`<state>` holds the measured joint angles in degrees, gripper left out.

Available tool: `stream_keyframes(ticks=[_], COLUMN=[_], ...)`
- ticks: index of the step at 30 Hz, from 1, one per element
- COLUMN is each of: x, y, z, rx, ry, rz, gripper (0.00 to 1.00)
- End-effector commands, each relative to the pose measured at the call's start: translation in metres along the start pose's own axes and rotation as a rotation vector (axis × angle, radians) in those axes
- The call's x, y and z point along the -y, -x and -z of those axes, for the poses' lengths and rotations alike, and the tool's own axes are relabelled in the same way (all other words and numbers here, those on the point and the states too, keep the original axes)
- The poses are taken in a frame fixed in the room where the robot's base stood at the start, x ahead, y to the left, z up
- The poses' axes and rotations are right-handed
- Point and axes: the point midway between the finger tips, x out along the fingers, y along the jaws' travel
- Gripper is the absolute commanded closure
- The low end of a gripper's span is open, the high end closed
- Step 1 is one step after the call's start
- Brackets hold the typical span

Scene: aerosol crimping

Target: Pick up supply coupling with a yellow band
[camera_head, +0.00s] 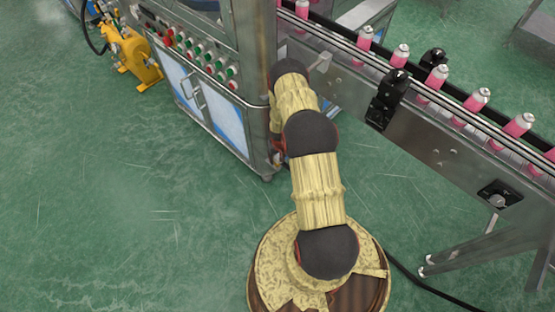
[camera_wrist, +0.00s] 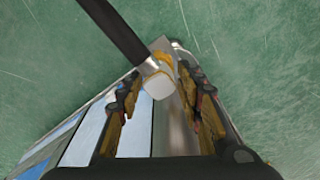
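The supply coupling (camera_wrist: 159,84) shows in the wrist view as a short silver-white end piece on a thick black hose (camera_wrist: 118,30). A yellow band (camera_wrist: 161,57) shows beside its metal collar. My gripper (camera_wrist: 160,76) is open, with one finger to the left of the coupling and one to the right. Gaps show between the coupling and both fingers. I cannot tell how deep the coupling lies relative to the fingertips. In the head view my gripper and the coupling are hidden behind my arm and the machine's corner.
A metal cabinet (camera_head: 214,104) with rows of buttons (camera_head: 205,57) stands left of my arm. A conveyor (camera_head: 430,138) carrying several pink cans (camera_head: 436,76) runs along the right. A yellow pump-like unit (camera_head: 133,52) is at the far left. Green floor (camera_head: 110,210) is clear at front left.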

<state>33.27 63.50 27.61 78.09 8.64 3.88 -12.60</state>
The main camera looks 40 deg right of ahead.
Motion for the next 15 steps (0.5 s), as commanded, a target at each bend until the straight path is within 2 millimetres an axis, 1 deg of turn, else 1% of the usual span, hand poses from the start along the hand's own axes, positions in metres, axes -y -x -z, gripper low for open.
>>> stream_keyframes(ticks=[2, 15], x=[0.0, 0.0], y=[0.0, -0.0001], z=[-0.0001, -0.0003], rx=[0.0, 0.0], ry=[0.0, 0.0], rz=[0.0, 0.0], gripper=[0.7, 0.95])
